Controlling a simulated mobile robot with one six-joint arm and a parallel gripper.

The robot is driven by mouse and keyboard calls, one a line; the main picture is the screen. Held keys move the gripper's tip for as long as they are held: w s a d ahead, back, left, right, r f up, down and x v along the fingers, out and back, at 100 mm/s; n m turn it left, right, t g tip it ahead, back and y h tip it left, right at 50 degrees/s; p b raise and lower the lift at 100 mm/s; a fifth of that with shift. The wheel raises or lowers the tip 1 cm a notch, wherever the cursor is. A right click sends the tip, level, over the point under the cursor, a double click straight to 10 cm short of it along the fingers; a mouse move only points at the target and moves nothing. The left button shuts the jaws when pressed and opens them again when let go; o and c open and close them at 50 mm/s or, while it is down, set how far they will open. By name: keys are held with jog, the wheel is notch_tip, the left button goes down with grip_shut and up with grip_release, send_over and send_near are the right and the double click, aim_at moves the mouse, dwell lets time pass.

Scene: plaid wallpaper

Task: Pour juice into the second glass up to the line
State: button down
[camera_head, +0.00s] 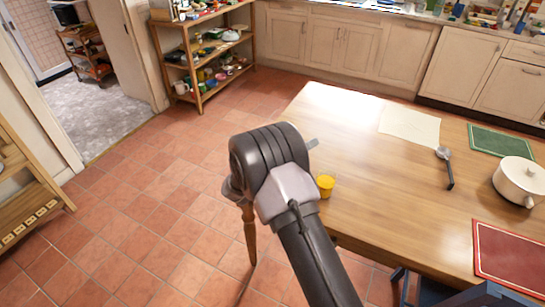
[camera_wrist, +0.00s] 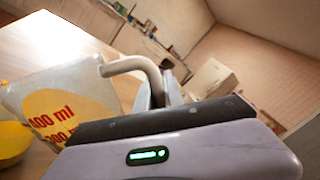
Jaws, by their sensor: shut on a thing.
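My gripper (camera_wrist: 160,92) is shut on the curved pale handle of a measuring jug (camera_wrist: 65,100) in the wrist view. The jug is whitish, with a yellow patch and red marks, "400 ml" among them, and appears tilted in this view. Its contents cannot be made out. A yellow cup (camera_head: 325,186) stands at the near left edge of the table in the head view, just right of my wrist. A yellow rounded thing, probably this cup, also shows at the left in the wrist view (camera_wrist: 12,145). I can make out no clear drinking glass.
The wooden table (camera_head: 370,160) also holds a paper sheet (camera_head: 409,126), a ladle (camera_head: 446,165), a white pot (camera_head: 520,181), a green mat (camera_head: 499,140) and a red mat (camera_head: 510,256). Its middle is clear. A blue chair (camera_head: 490,294) stands at the near side.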

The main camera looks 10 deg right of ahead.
jog(key=shift+w+a+r+n, duration=0.15)
jog(key=shift+w+n, duration=0.1)
jog(key=shift+n, duration=0.15)
dwell(1.7)
